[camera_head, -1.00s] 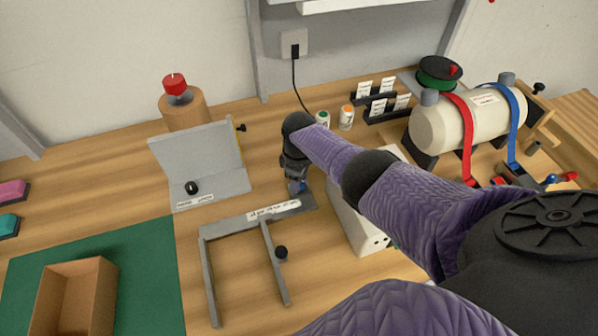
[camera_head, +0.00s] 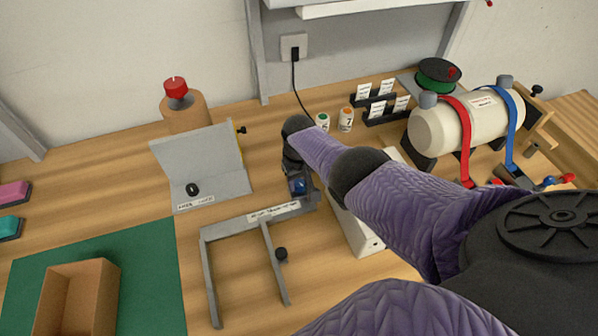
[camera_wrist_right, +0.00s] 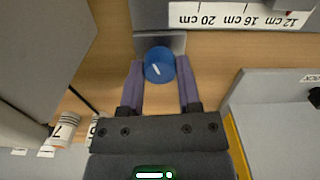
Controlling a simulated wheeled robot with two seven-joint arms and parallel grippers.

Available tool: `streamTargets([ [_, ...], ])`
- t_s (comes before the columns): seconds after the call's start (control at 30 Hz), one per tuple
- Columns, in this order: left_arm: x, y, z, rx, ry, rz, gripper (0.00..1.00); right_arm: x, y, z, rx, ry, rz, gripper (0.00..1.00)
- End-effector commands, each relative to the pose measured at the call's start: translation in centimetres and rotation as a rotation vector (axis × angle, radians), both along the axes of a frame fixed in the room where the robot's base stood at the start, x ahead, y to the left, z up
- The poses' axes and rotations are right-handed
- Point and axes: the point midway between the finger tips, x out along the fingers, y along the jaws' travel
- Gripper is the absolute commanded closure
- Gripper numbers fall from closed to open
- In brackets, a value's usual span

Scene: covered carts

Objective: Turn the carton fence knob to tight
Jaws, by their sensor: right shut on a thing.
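The carton fence (camera_head: 282,266) is a grey frame on the table, with a white scale strip (camera_head: 274,212) along its back bar. The wrist view shows the strip (camera_wrist_right: 240,16) with centimetre marks. A round blue knob (camera_head: 300,186) sits on a grey plate at the bar's right end. My right gripper (camera_wrist_right: 160,72) is shut on the blue knob (camera_wrist_right: 158,65), one finger on each side. A short white line on the knob's top stands slanted in the wrist view. The gripper reaches the knob from behind. My left gripper is not in view.
A grey angled stand (camera_head: 213,178) is left of the fence, and a white box (camera_head: 360,232) is right of it under my arm. A small black knob (camera_head: 281,254) is on the fence's right bar. Small bottles (camera_head: 346,119) stand behind. An open carton (camera_head: 72,296) is front left.

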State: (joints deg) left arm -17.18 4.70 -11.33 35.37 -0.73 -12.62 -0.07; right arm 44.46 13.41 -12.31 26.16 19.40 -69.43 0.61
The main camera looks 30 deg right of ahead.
Motion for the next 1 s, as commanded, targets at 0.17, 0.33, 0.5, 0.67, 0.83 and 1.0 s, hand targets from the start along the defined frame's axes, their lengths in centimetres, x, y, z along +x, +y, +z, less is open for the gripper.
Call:
streamTargets([
  [0.17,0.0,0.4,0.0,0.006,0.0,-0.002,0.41,0.1,0.0,0.1,0.0,-0.002,-0.026,1.0],
  [0.33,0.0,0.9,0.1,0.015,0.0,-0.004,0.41,0.1,0.0,0.0,0.0,-0.002,-0.032,1.0],
  [0.5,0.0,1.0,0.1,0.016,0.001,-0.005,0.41,0.1,0.0,0.0,0.0,-0.002,-0.032,1.0],
  [0.67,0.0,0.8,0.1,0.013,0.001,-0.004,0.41,0.1,0.0,0.0,0.0,-0.002,-0.031,0.43],
  [0.83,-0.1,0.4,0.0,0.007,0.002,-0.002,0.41,0.0,0.0,0.0,0.0,-0.001,-0.031,0.22],
  [1.0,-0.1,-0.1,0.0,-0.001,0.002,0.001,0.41,0.0,0.0,0.0,0.0,-0.001,-0.031,0.22],
])
